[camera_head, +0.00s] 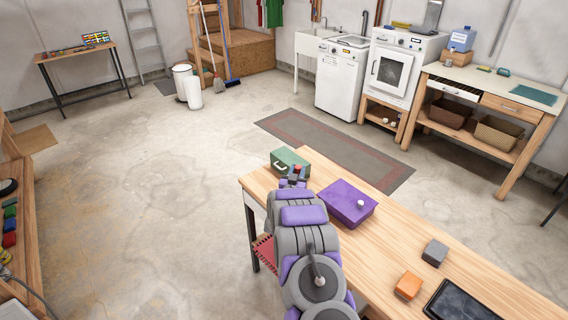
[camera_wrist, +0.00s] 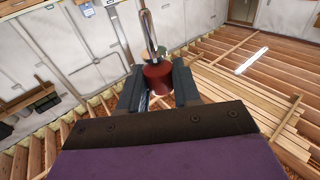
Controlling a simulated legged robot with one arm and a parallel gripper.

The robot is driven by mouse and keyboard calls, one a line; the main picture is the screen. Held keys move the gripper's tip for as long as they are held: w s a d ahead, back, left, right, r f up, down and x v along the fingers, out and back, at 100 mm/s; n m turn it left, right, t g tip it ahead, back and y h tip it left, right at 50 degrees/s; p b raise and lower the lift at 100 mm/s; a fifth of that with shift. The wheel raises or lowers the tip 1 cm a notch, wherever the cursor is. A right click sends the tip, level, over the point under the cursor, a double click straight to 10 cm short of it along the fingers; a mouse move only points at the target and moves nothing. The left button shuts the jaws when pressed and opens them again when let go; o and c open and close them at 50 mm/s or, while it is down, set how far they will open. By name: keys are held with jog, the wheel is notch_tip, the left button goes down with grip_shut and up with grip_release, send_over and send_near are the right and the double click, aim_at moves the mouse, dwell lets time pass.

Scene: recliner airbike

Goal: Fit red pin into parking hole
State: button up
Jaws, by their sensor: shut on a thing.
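My gripper (camera_wrist: 158,82) is shut on the red pin in the wrist view. The pin has a dark red head (camera_wrist: 157,77) between the two dark fingers and a shiny metal shaft (camera_wrist: 149,28) rising away from it. In the head view my gripper (camera_head: 293,178) is over the far left end of the wooden table, beside a green box (camera_head: 285,158). A small red spot, likely the pin, shows there. I cannot make out the parking hole in either view.
A purple box (camera_head: 344,202) with a white knob stands on the table (camera_head: 401,238) right of my arm. An orange block (camera_head: 408,286), a grey block (camera_head: 435,252) and a black tablet (camera_head: 464,302) lie nearer. The floor left of the table is open.

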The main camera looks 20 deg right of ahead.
jog(key=shift+s+d+f, duration=0.2)
jog(key=shift+f, duration=0.05)
jog(key=shift+d, duration=0.1)
jog(key=shift+d, duration=0.2)
jog(key=shift+f, duration=0.1)
jog(key=shift+a+f, duration=0.2)
jog(key=shift+f, duration=0.55)
jog(key=shift+f+b, duration=0.4)
jog(key=shift+f, duration=1.3)
jog(key=shift+s+f+p, duration=0.25)
jog(key=shift+f+p, duration=0.25)
jog(key=shift+p, duration=0.25)
grip_shut()
dwell(3.2)
